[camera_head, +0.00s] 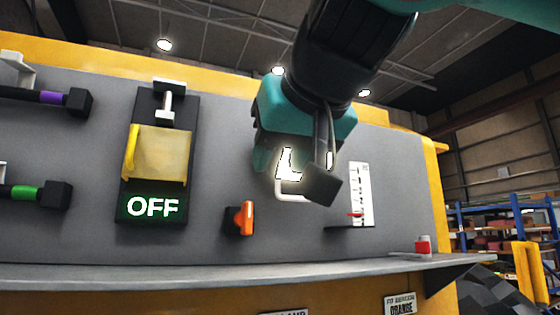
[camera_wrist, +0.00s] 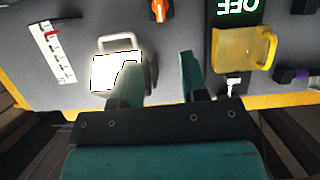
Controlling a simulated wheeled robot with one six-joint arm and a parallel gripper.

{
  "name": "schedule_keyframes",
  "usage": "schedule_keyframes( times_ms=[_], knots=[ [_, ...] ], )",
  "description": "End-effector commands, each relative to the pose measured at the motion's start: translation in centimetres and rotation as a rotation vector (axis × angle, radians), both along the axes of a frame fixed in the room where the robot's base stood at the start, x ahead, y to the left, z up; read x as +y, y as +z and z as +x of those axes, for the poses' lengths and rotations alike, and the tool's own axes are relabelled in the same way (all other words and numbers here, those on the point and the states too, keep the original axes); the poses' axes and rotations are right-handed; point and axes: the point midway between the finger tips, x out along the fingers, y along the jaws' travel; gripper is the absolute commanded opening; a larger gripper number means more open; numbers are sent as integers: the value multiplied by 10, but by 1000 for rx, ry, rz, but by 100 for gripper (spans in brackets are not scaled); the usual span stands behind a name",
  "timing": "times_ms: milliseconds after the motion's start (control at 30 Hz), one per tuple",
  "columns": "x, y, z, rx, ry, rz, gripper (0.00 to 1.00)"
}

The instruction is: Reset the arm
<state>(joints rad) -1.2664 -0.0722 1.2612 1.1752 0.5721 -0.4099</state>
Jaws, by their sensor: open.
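My arm reaches in from the top of the head view, in front of a grey panel (camera_head: 75,140). My gripper (camera_wrist: 158,68) is open and empty in the wrist view, its two teal fingers apart and pointing at the panel. The left finger overlaps a brightly lit white square (camera_wrist: 105,72) with a white handle (camera_wrist: 118,40). In the head view the lit square (camera_head: 289,164) is partly hidden behind my wrist, and the fingertips cannot be made out. I cannot tell whether a finger touches the panel.
A yellow cover (camera_head: 158,153) sits above a sign reading OFF (camera_head: 152,207). An orange knob (camera_head: 242,218) and a white scale (camera_head: 361,190) with a red pointer flank the lit square. Purple-banded (camera_head: 52,97) and green-banded (camera_head: 27,192) handles stick out left. A ledge (camera_head: 200,272) runs below, holding a red item (camera_head: 422,246).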

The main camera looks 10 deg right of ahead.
Motion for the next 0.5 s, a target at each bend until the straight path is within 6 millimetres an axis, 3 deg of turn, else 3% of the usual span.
schedule_keyframes(
  times_ms=[233, 333, 433, 500],
  knots=[
    [0, -1, 0, 0, 0, -1, 40],
    [0, -10, 6, 2, 6, -24, 40],
    [-1, -41, 21, 16, 37, -94, 40],
    [-6, -80, 35, 55, 74, -166, 40]
  ],
)
